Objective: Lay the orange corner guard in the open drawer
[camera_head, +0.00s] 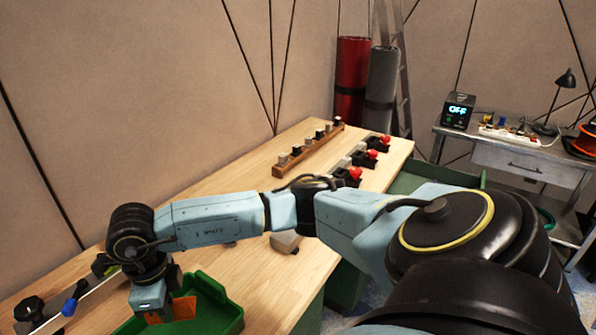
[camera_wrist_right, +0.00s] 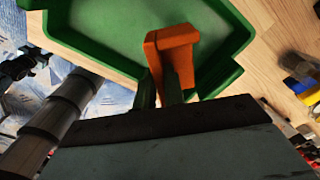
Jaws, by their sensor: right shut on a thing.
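The orange corner guard (camera_head: 183,308) is an angled piece at the lower left of the head view. My right gripper (camera_head: 158,312) points down and is shut on it, over the green tray (camera_head: 226,318). In the right wrist view, the guard (camera_wrist_right: 174,52) sticks out beyond the fingertips of my right gripper (camera_wrist_right: 159,92), with the tray (camera_wrist_right: 238,68) behind it. I cannot tell whether the guard touches the tray floor. A green open-topped box shape (camera_head: 440,172) shows beyond the table's right edge, partly hidden by my arm; I cannot tell if it is the open drawer. My left gripper is not in view.
The wooden table (camera_head: 270,225) holds a wooden rack (camera_head: 308,150), several black blocks with red knobs (camera_head: 371,158), and a blue-handled tool (camera_head: 72,300) left of the tray. A metal bench (camera_head: 500,148) with a closed drawer stands at right. The table middle is mostly clear beneath my arm.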

